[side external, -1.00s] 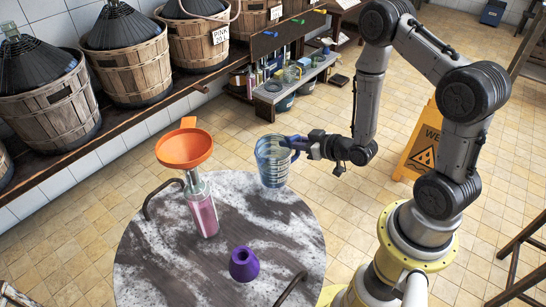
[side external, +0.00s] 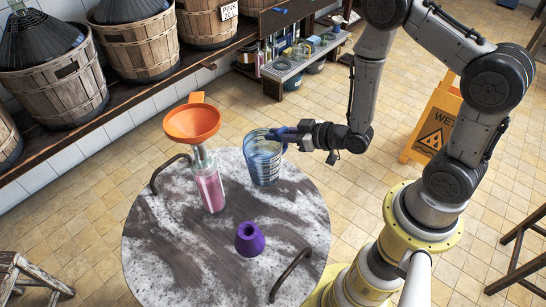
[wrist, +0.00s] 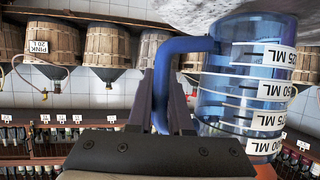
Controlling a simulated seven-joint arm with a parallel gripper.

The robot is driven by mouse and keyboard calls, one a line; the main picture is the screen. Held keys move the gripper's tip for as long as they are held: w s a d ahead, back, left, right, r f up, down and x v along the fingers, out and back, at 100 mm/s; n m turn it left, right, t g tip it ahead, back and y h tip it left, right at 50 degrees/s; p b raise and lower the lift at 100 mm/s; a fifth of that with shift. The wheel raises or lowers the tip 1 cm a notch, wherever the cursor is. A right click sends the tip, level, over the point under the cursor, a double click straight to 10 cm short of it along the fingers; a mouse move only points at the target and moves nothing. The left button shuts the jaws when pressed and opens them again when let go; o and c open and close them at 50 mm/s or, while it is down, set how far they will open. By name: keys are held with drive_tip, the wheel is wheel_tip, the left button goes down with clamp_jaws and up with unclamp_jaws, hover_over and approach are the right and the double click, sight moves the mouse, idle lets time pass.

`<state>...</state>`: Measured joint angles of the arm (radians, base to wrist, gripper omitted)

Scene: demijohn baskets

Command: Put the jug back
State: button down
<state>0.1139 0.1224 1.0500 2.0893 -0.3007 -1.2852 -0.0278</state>
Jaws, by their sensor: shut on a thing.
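The jug (side external: 263,162) is clear blue plastic with white ML marking bands. In the side external view it is over the back right part of the round table, roughly upright. My gripper (side external: 289,136) is shut on its blue handle, from the right side. In the wrist view the jug (wrist: 245,85) fills the right side, and my gripper's fingers (wrist: 170,95) close around the handle. That view is upside down, with the marbled tabletop (wrist: 190,15) just beyond the jug's base. I cannot tell whether the base touches the table.
On the round table (side external: 165,255), a bottle of pink liquid (side external: 208,188) holds an orange funnel (side external: 192,124) left of the jug. A purple cone (side external: 250,239) stands in front. Dark curved handles (side external: 290,275) rise at the rim. A yellow floor sign (side external: 432,130) stands at the right.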

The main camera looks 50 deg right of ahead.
sight(284, 147)
drive_tip(key=shift+f, duration=2.35)
drive_tip(key=shift+f, duration=0.2)
drive_tip(key=c, duration=0.8)
unclamp_jaws()
drive_tip(key=shift+c, duration=0.2)
drive_tip(key=shift+r, duration=0.1)
